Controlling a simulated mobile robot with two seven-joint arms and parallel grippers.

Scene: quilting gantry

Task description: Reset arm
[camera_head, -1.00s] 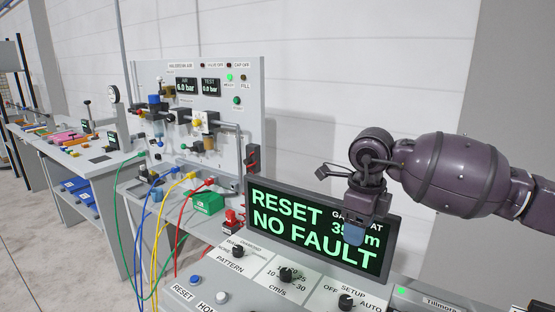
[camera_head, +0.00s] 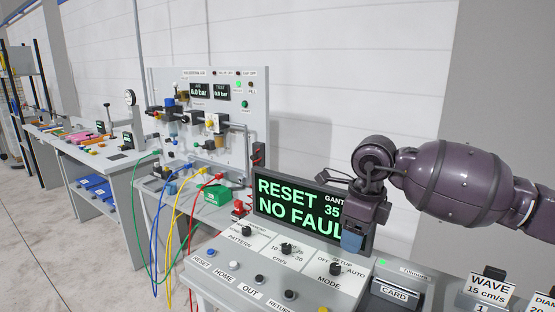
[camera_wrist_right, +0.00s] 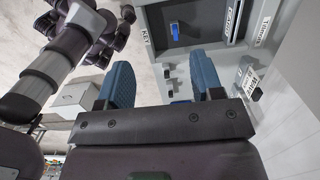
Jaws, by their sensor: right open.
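My right gripper (camera_head: 353,240) is in front of the right part of the console's display, with its blue fingertips pointing down. In the right wrist view its two blue fingers (camera_wrist_right: 165,85) stand apart with nothing between them, so it is open. The display (camera_head: 285,214) shows green text reading RESET and NO FAULT, its right end hidden by my gripper. My left gripper is not in view.
A CARD slot (camera_head: 394,294) and a WAVE sign (camera_head: 488,287) are at the right. A test bench panel (camera_head: 235,100) with coloured hoses stands left, with another workbench (camera_head: 105,165) beyond. Floor at the left is clear.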

